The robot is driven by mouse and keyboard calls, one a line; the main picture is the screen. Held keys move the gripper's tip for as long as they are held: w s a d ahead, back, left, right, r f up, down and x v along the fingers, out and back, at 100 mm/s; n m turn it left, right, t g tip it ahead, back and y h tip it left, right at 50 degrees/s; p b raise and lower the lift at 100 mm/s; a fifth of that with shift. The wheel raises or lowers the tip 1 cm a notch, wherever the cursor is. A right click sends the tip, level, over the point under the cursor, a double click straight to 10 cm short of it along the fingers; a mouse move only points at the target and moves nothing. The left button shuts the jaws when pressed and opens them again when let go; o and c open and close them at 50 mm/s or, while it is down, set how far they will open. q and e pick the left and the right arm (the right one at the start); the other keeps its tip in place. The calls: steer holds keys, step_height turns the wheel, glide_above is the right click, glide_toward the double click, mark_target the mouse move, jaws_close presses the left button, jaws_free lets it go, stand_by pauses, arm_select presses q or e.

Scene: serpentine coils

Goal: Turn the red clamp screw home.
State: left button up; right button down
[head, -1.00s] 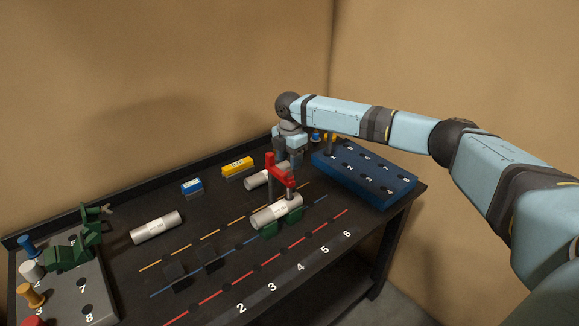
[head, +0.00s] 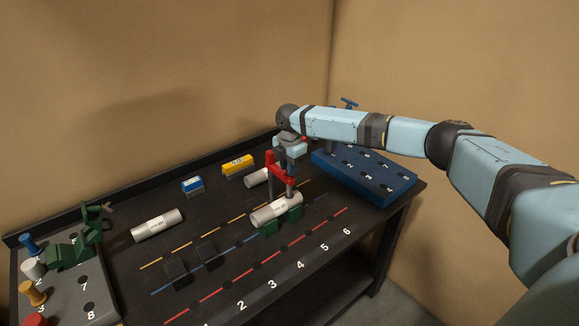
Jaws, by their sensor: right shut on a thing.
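The red clamp (head: 280,157) stands at the middle of the black bench, over a white labelled cylinder (head: 277,211) that rests in green supports (head: 265,229). My right gripper (head: 289,164) points down at the right side of the clamp, over its screw. It is shut on the top of the clamp screw. My gripper and wrist hide part of the clamp and the screw head. I cannot tell how far the screw is turned. My left gripper is not in view.
A blue numbered block (head: 365,176) lies at right, below my right arm. A grey rack with pegs (head: 85,285) and a green fixture (head: 70,250) stand at left.

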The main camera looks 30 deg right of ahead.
steer(key=p, duration=0.1)
steer(key=m+p, duration=0.1)
steer(key=shift+r+p, duration=0.25)
steer(key=shift+p, duration=0.15)
steer(key=shift+f+m, duration=0.1)
steer(key=shift+m, duration=0.3)
steer(key=shift+f, duration=0.1)
steer(key=c, duration=1)
jaws_free()
steer(key=shift+o, duration=0.2)
step_height(320, 180, up, 14)
steer(key=b, duration=0.2)
